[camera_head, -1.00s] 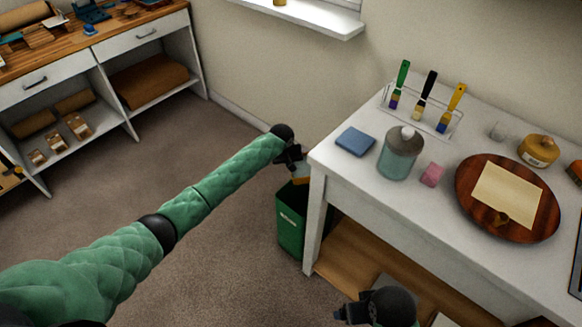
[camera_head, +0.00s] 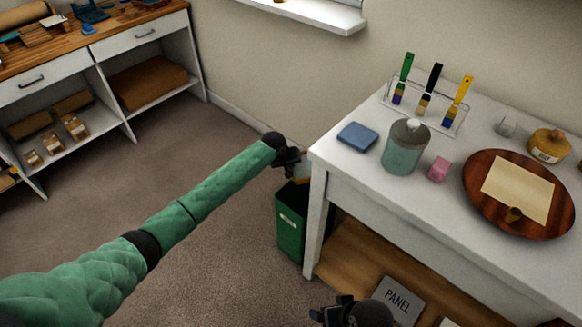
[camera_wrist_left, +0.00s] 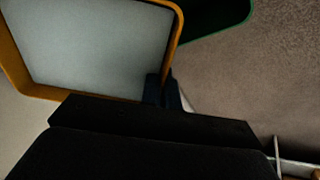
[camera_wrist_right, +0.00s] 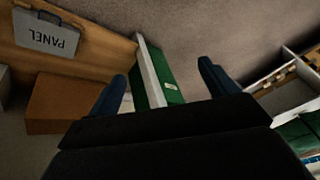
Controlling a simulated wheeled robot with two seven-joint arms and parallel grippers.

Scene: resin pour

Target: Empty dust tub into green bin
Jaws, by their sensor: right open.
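The dust tub (camera_wrist_left: 90,45) fills the upper left of the left wrist view, with an orange-yellow rim around a plain grey inside. I cannot tell whether that grey is dust or the tub's bottom. My left gripper (camera_wrist_left: 165,90) is shut on the tub's wall. In the head view, my left gripper (camera_head: 292,165) is at the table's left corner, with an orange bit of the tub (camera_head: 302,173) showing above the green bin (camera_head: 291,225). The bin stands on the floor and also shows in the right wrist view (camera_wrist_right: 165,80). My right gripper (camera_wrist_right: 160,88) is open and empty.
A panel case (camera_head: 398,297) lies on the lower shelf. Floor left of the bin is clear.

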